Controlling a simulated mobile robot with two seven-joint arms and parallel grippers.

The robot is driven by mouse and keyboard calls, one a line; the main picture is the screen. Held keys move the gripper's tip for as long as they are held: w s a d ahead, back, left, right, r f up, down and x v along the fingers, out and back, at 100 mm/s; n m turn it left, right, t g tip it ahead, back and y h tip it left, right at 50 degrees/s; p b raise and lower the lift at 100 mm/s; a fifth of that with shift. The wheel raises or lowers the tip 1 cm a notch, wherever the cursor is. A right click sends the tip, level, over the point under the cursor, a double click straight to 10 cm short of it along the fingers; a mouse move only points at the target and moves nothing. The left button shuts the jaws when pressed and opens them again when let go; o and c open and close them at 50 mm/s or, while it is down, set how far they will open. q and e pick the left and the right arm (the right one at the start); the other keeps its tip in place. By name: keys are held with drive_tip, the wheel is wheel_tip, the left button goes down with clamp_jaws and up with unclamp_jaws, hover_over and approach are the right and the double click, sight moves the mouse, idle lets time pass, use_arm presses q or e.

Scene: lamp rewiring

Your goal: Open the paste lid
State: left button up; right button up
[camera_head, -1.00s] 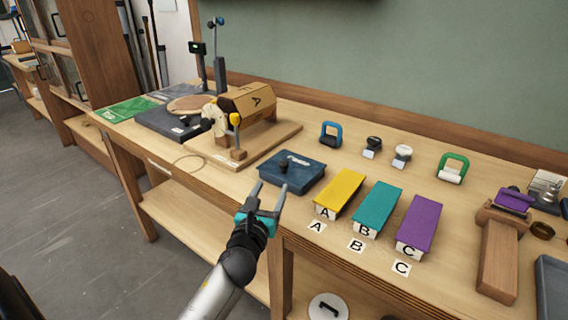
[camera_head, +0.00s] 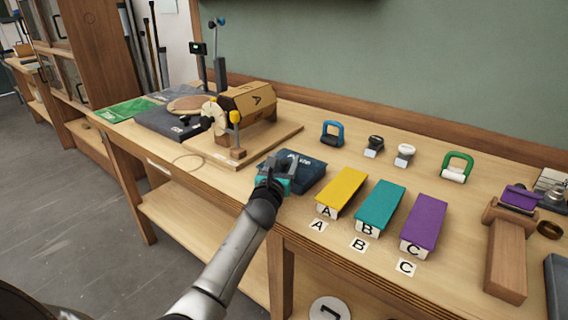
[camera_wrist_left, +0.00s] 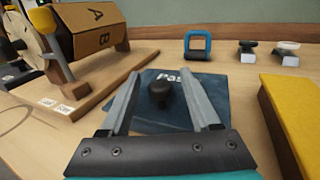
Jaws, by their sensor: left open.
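The paste box is dark blue with a flat lid (camera_head: 312,174) and sits near the table's front edge. Its label is partly hidden in the head view. In the left wrist view the lid (camera_wrist_left: 205,88) carries a round black knob (camera_wrist_left: 161,94). My left gripper (camera_head: 284,165) is over the box, hiding the knob in the head view. In the wrist view its two open fingers (camera_wrist_left: 163,92) stand on either side of the knob, with gaps visible on both sides. The lid looks closed. My right gripper is not in view.
Yellow (camera_head: 342,188), teal (camera_head: 380,205) and purple (camera_head: 424,220) blocks stand right of the box. A wooden board (camera_head: 284,137) with a lettered drum (camera_head: 247,103) is behind left. A blue-handled item (camera_head: 332,134) stands behind. Bare table lies between.

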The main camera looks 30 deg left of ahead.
use_arm(q)
clamp_jaws()
idle(0.6)
idle(0.9)
